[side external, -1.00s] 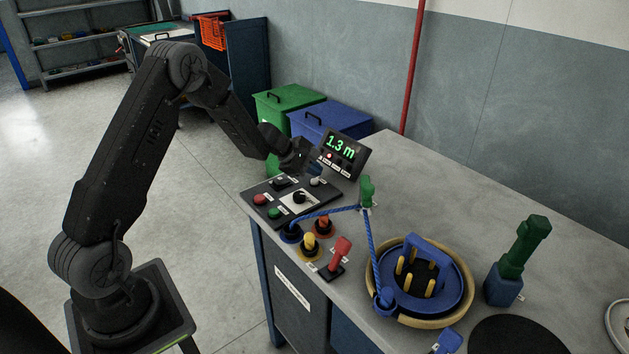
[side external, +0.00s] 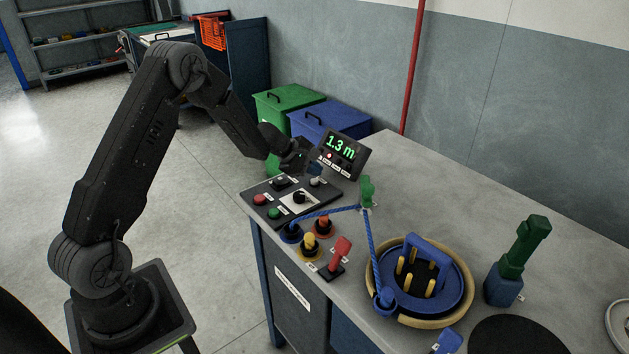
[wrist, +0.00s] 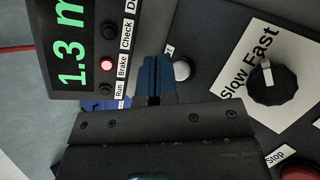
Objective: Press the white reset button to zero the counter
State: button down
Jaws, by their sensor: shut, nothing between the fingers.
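The white reset button (wrist: 182,70) shows in the wrist view just right of my fingertips, its label partly hidden by them. It also shows in the side view (side external: 316,181), at the back of the dark control panel (side external: 277,204). The counter display (side external: 341,147) is lit green and reads 1.3 m; in the wrist view the display (wrist: 72,45) is at the upper left. My gripper (wrist: 150,68) is shut and empty. In the side view my gripper (side external: 306,160) is above the panel's back edge, close to the display; its fingertips appear apart from the button.
The panel has a Slow/Fast knob (side external: 299,197), a red button (side external: 260,199) and a green button (side external: 274,213). A red lamp (wrist: 106,65) glows beside Brake. A blue rope (side external: 331,213) crosses the bench front of the panel. The bench's right back is clear.

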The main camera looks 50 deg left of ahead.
aim_at(314, 181)
jog(key=shift+f, duration=0.1)
dwell(0.3)
jog(key=shift+f, duration=0.3)
jog(key=shift+f, duration=0.55)
dwell(0.9)
jog(key=shift+r, duration=0.95)
jog(key=shift+r, duration=2.5)
